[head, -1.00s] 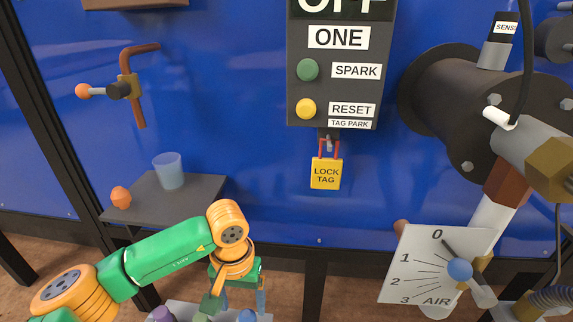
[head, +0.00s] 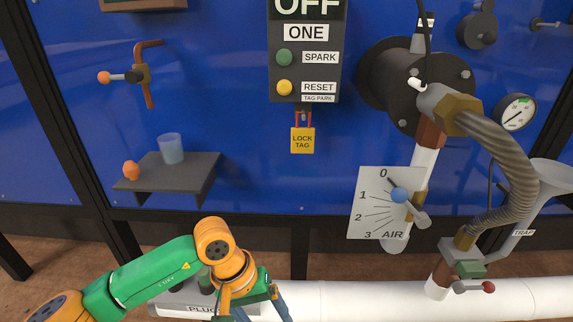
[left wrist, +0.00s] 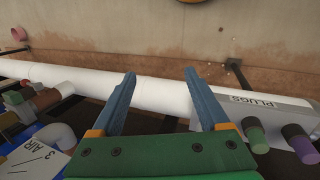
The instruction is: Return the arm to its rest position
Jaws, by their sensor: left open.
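My left arm comes in from the lower left in the head view, green with orange joints. Its gripper (head: 262,303) points down in front of the white pipe, with its fingertips cut off or hard to make out there. In the left wrist view the two blue fingers of the left gripper (left wrist: 160,75) stand wide apart with nothing between them. The white pipe (left wrist: 157,92) runs behind them. My right gripper is not in view.
The PLUGS tray (left wrist: 269,102) with green and purple plugs lies beside the gripper. A grey shelf (head: 190,162) holds a cup (head: 171,148) and an orange lump (head: 131,170). The AIR dial (head: 375,205), hose (head: 500,160) and valve (head: 470,270) stand at right.

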